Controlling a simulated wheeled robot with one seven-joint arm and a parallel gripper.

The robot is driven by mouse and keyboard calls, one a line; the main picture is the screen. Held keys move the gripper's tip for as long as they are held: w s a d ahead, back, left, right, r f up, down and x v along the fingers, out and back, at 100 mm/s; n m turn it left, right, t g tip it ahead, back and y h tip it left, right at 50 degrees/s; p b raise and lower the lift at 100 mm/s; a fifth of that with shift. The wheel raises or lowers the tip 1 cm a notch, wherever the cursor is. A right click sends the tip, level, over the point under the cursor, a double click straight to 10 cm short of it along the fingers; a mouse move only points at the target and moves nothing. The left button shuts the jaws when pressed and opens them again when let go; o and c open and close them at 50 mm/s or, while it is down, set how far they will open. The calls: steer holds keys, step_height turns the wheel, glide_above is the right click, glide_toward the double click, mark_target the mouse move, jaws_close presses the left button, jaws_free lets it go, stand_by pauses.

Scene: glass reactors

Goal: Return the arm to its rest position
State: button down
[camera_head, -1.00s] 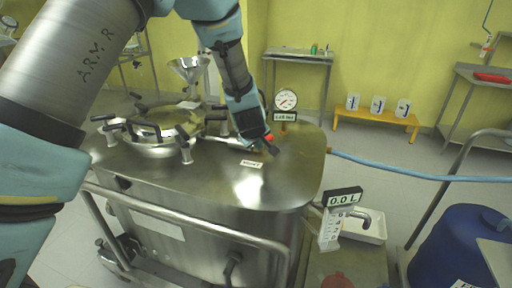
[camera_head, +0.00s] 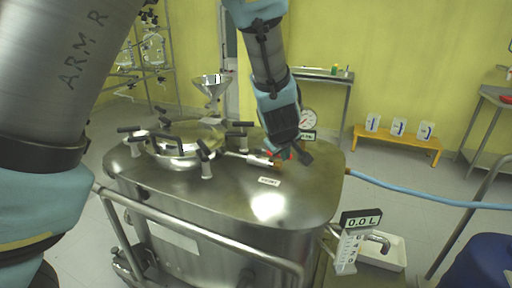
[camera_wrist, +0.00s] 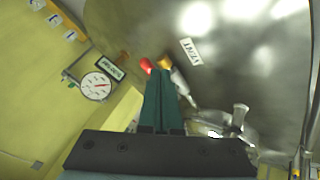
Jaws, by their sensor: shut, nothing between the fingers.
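My gripper (camera_head: 298,156) hangs over the right part of the steel reactor's top (camera_head: 225,200), near the pressure gauge. In the wrist view my gripper (camera_wrist: 170,78) shows its two dark green fingers together, with nothing between them. A valve handle with an orange-red tip (camera_head: 276,162) lies on the reactor top just left of the fingers in the head view. In the wrist view red and orange tips (camera_wrist: 146,65) show just beyond the fingertips. I cannot tell whether the fingers touch them.
The pressure gauge (camera_head: 307,120) stands close behind my gripper. A clamped lid (camera_head: 180,148) and a funnel (camera_head: 212,88) are to the left. A blue hose (camera_head: 420,197) runs off right. A yellow bench (camera_head: 398,142) with several jugs stands by the wall. A 0.0 L display (camera_head: 361,220) is at front right.

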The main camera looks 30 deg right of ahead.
steer(key=w+a+r+y, duration=0.1)
steer(key=w+a, duration=0.3)
steer(key=a, duration=0.5)
steer(key=w+a+g+y, duration=0.1)
steer(key=w+a, duration=0.2)
steer(key=a, duration=0.5)
steer(key=w+a+r+y, duration=0.1)
steer(key=w+a, duration=0.3)
steer(key=a, duration=0.5)
steer(key=s+a+g+y, duration=0.1)
steer(key=s+a, duration=0.2)
steer(key=a, duration=0.8)
steer(key=s+a+g+y, duration=0.1)
steer(key=s+a, duration=0.2)
steer(key=a, duration=0.9)
steer(key=shift+a+r+g+y, duration=0.15)
steer(key=shift+a+g+y, duration=0.1)
steer(key=shift+g+y, duration=0.05)
